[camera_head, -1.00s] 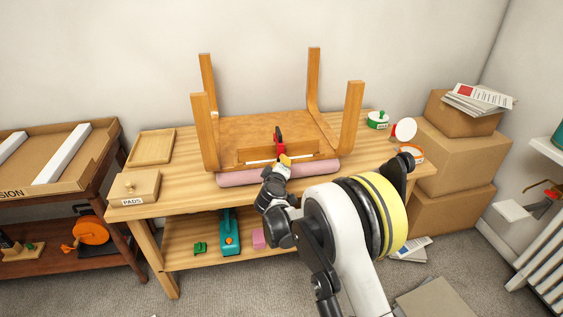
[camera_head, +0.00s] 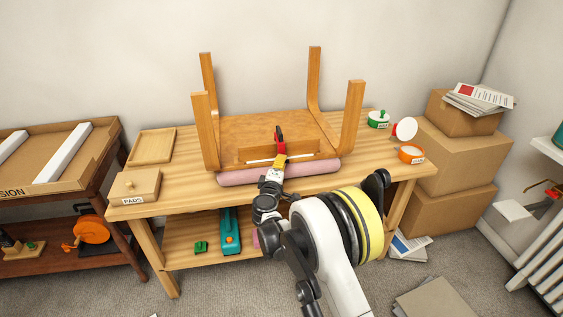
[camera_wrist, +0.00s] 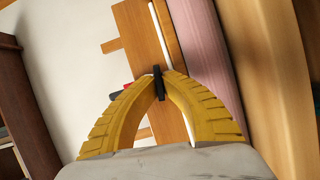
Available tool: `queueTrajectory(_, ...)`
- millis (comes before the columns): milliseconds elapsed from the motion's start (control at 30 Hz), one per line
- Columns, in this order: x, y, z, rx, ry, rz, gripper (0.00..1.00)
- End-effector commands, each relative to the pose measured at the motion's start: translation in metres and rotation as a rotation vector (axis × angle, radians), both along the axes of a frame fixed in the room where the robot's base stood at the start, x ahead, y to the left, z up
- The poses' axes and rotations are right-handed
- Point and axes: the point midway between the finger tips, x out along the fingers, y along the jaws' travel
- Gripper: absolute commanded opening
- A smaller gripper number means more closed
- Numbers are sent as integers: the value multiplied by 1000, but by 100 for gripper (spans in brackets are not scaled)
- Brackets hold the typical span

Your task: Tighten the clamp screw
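A clamp with a red body (camera_head: 279,133) sits at the front apron (camera_head: 255,155) of an upturned wooden piece with legs in the air. In the wrist view a little of its red (camera_wrist: 128,87) shows behind my left finger. My gripper (camera_head: 280,158) is at the clamp's near, lower end. In the wrist view my yellow fingers (camera_wrist: 160,78) close in on a black bar, the clamp screw's handle (camera_wrist: 158,88), with a tip on each side of it. My fingers hide much of the clamp. Whether its jaw presses on the wood cannot be seen.
A pads box (camera_head: 135,186) and tray (camera_head: 152,147) are left; round tins (camera_head: 411,154) are right.

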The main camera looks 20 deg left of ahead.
Motion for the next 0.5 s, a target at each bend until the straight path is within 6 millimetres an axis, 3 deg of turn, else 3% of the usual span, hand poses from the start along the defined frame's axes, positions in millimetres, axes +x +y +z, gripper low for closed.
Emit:
queueTrajectory(300,1,-1,0,0,0,-1,0)
queueTrajectory(333,1,-1,0,0,0,-1,14)
queueTrajectory(400,0,-1,0,0,0,-1,29)
queueTrajectory(500,0,0,0,0,0,-1,29)
